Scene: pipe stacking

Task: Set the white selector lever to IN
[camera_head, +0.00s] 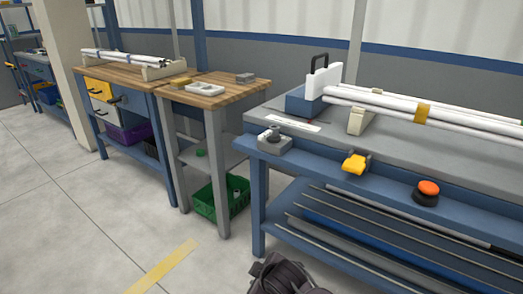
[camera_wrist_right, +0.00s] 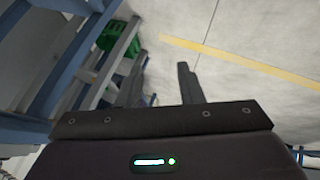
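A grey box with a round knob-like top (camera_head: 274,139) sits on the blue front ledge of the right bench. I see no clear white lever on it at this size, and its setting cannot be read. In the right wrist view my right gripper (camera_wrist_right: 162,72) has its two dark fingers apart, with only floor between them. It is empty and away from the bench controls. A dark part of my arm shows at the bottom of the head view, its fingers not clear. My left gripper is not identifiable in either view.
A yellow lever-like part (camera_head: 355,164) and an orange button (camera_head: 428,188) are on the same ledge. White pipes (camera_head: 400,103) lie on the bench (camera_head: 460,160) behind. A green crate (camera_head: 222,199) stands under the wooden table (camera_head: 228,91). The floor at left is clear.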

